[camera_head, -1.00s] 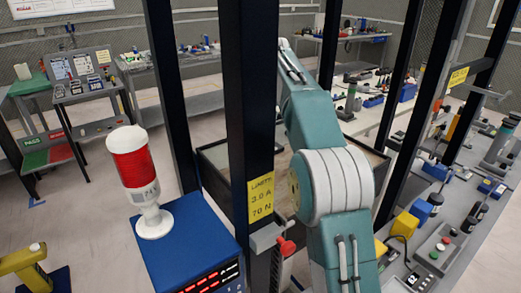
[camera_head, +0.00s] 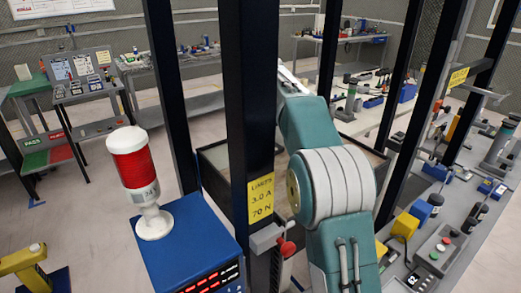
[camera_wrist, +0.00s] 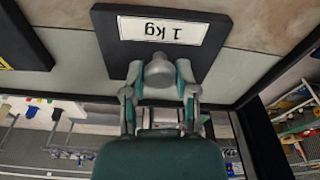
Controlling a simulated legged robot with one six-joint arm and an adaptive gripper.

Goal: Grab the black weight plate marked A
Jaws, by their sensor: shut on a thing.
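In the wrist view a black plate (camera_wrist: 112,49) with a white label reading "1 kg", upside down, lies on a pale surface. No letter A is readable on it. My gripper (camera_wrist: 160,75) is at the plate's near edge, its fingers on both sides of a grey rounded part that looks like the plate's knob. The fingers are shut on it and hide part of it. I cannot tell whether the plate is lifted. In the head view the gripper is hidden; only my arm shows.
Another black plate (camera_wrist: 22,37) with a yellow mark lies at the wrist view's left. In the head view, a dark post (camera_head: 249,110) with a yellow limits sign stands before my arm. A blue unit (camera_head: 190,245) carries a red-and-white lamp (camera_head: 133,166). Cluttered benches stand around.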

